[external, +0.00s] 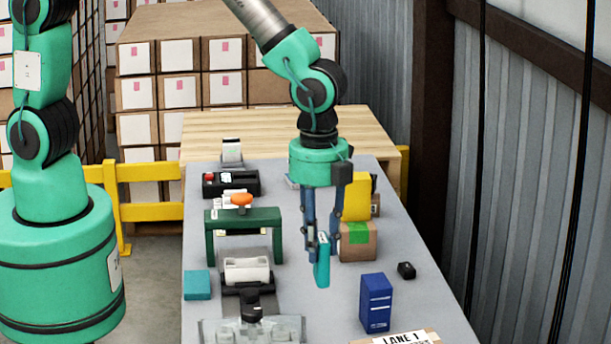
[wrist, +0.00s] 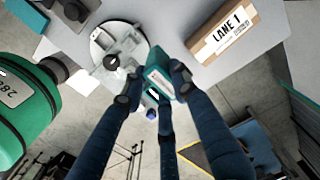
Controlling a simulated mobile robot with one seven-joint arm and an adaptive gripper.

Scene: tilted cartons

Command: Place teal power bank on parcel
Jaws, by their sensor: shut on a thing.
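The teal power bank (external: 322,264) is a slim block held upright between the fingers of my gripper (external: 323,243), above the grey table. In the wrist view the power bank (wrist: 160,84) sits between the fingertips. A cardboard parcel labelled LANE 1 (external: 402,339) is at the table's near edge, cut off by the frame. The wrist view shows this parcel (wrist: 237,37) at the upper right, apart from the power bank. A small brown carton with green tape (external: 357,246) stands behind and right of my gripper; which box is the task's parcel is not certain.
A blue box (external: 376,302) stands right of my gripper, with a small black block (external: 406,270) nearby. A yellow box (external: 357,197) is behind the carton. A green frame (external: 243,218), teal block (external: 197,285) and grey device (external: 251,331) are on the left.

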